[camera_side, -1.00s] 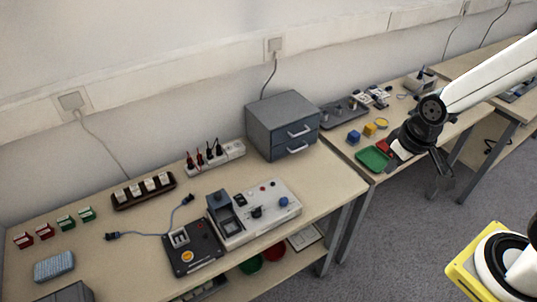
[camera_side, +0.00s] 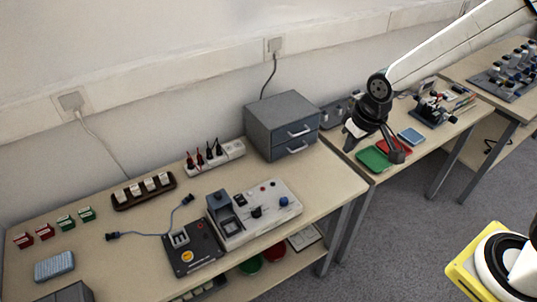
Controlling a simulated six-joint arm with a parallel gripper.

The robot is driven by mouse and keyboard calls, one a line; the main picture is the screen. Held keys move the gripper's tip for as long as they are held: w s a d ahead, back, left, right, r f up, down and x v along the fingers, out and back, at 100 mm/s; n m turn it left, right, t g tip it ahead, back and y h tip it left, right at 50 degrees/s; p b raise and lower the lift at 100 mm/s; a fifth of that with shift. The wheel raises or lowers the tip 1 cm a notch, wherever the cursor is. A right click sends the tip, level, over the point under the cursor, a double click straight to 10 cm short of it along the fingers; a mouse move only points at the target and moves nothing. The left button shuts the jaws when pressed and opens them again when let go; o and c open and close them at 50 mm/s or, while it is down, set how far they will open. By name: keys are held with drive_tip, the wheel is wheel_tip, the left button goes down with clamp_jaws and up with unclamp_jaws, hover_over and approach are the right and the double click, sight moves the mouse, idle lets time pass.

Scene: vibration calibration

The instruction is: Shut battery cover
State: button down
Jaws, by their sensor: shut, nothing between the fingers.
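A white panel device (camera_side: 265,212) with several knobs and buttons lies on the near bench. A blue-grey block with a raised part (camera_side: 219,204) stands at its left end. I cannot tell for certain whether this is the battery cover, nor whether it is open. A dark plate (camera_side: 195,250) with a white part and a yellow round mark lies left of the device. My gripper (camera_side: 374,128) is shut and empty, above the second bench near the green tray, well to the right of and apart from the device. It hides part of what lies behind it.
A grey drawer cabinet (camera_side: 283,125) stands at the back, between device and arm. A power strip (camera_side: 215,155), blue cable (camera_side: 150,235) and brown rack (camera_side: 144,191) lie on the near bench. Green tray (camera_side: 372,160) and red tray (camera_side: 396,146) sit below my gripper.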

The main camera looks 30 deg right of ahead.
drive_tip(key=w+a, duration=0.5)
drive_tip(key=w, duration=0.2)
drive_tip(key=n, duration=0.2)
hover_over(220, 203)
drive_tip(key=w, duration=0.4)
drive_tip(key=s+x, duration=0.2)
drive_tip(key=x, duration=0.5)
drive_tip(key=shift+w+a+f+t+y, duration=0.1)
drive_tip(key=shift+w+f+t+y, duration=0.1)
drive_tip(key=shift+f+t+y, duration=0.25)
drive_tip(key=shift+f, duration=0.1)
drive_tip(key=shift+s+f, duration=0.15)
drive_tip(key=shift+f, duration=2.15)
drive_tip(key=shift+s+f, duration=0.15)
drive_tip(key=shift+f, duration=2.15)
